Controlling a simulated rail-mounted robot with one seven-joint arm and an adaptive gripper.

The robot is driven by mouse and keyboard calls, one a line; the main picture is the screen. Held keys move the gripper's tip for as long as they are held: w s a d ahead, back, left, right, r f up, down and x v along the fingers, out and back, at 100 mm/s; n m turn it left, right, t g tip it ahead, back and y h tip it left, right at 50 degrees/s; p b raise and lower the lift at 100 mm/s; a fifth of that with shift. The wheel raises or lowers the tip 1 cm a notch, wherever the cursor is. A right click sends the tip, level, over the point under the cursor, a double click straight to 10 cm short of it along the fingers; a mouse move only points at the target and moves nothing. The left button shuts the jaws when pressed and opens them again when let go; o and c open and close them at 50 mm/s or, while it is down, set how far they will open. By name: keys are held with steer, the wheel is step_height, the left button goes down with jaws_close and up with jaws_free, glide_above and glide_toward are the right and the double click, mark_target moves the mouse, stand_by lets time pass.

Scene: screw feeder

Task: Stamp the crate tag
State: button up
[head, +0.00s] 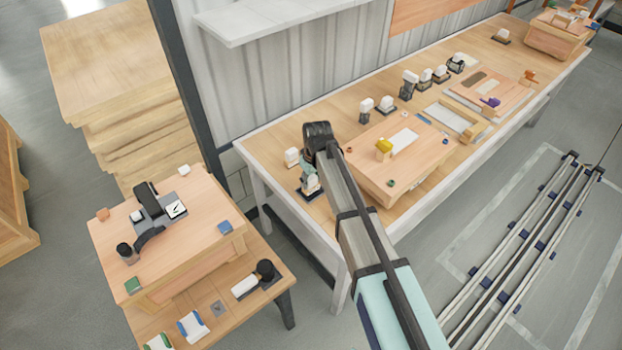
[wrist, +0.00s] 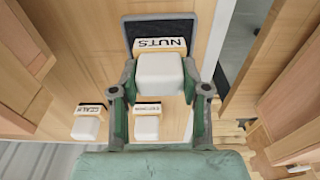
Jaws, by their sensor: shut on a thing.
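My gripper (wrist: 159,78) is shut on the white block of a stamp-like piece labelled NUTS (wrist: 162,42), with its green fingers on either side. In the head view my gripper (head: 309,176) is over the left end of the long bench, and the piece shows small below it. I cannot tell whether the piece touches the bench. A pale card (head: 404,139), perhaps the crate tag, lies on a raised wooden board (head: 365,165) to the right. A yellow-topped block (head: 383,147) stands beside the card.
Two labelled white-topped pieces, one on the left (wrist: 88,123) and one in the middle (wrist: 147,122), stand close by in the wrist view. Several similar pieces (head: 410,82) line the bench. A lower side table (head: 200,215) holds a black device.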

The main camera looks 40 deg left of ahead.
stand_by(0.4)
steer(key=shift+r+p, duration=1.8)
steer(key=shift+r, duration=1.65)
